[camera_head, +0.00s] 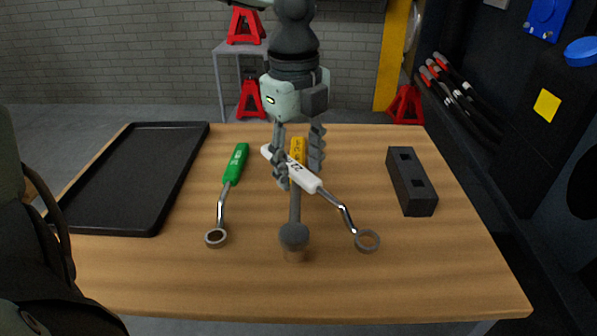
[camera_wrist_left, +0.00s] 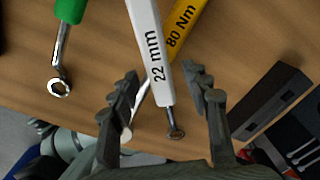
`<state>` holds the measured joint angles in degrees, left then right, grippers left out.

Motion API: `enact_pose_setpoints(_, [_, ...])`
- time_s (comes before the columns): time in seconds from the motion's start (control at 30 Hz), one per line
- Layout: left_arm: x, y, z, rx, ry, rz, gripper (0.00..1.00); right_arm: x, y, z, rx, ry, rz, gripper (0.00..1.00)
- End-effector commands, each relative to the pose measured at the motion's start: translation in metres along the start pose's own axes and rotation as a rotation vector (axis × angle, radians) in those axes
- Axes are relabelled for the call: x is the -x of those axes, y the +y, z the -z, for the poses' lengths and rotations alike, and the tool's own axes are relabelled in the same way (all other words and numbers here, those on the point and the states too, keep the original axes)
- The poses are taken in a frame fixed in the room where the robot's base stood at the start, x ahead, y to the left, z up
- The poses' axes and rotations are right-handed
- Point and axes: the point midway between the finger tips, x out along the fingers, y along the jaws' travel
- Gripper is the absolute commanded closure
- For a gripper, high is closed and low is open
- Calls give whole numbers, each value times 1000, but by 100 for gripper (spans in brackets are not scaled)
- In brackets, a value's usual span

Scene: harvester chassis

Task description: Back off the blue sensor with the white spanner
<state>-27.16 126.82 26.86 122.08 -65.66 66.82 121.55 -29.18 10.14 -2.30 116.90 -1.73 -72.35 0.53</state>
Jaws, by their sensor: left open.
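The white spanner (camera_head: 306,177) lies on the table with its ring end towards the front right. Its handle, marked "22 mm", also shows in the left wrist view (camera_wrist_left: 152,45). My left gripper (camera_head: 298,160) is open above the handle, pointing down. In the left wrist view its fingers (camera_wrist_left: 160,85) stand on either side of the handle, with gaps. Contact cannot be told. A round blue part (camera_head: 582,51) and a flat blue plate (camera_head: 546,18) are on the dark chassis at the right; I cannot tell which is the sensor. My right gripper is not in view.
A yellow torque wrench (camera_wrist_left: 183,27) marked "80 Nm" lies crossing the white spanner. A green spanner (camera_head: 234,165) lies to the left, near a black tray (camera_head: 150,232). A black block with holes (camera_head: 413,187) lies to the right. The table's front strip (camera_head: 300,290) is clear.

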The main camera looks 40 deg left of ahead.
Motion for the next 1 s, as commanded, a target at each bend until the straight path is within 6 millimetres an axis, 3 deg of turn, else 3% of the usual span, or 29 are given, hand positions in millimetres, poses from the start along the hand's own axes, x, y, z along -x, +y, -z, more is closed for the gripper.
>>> enact_pose_setpoints(0.07, [0,0,0,0,0,0,53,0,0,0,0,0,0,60])
enact_pose_setpoints(0.43, [0,0,0,0,-1,0,98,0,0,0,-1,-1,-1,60])
enact_pose_setpoints(1.0, [6,-1,-1,1,-3,3,100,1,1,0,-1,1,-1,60])
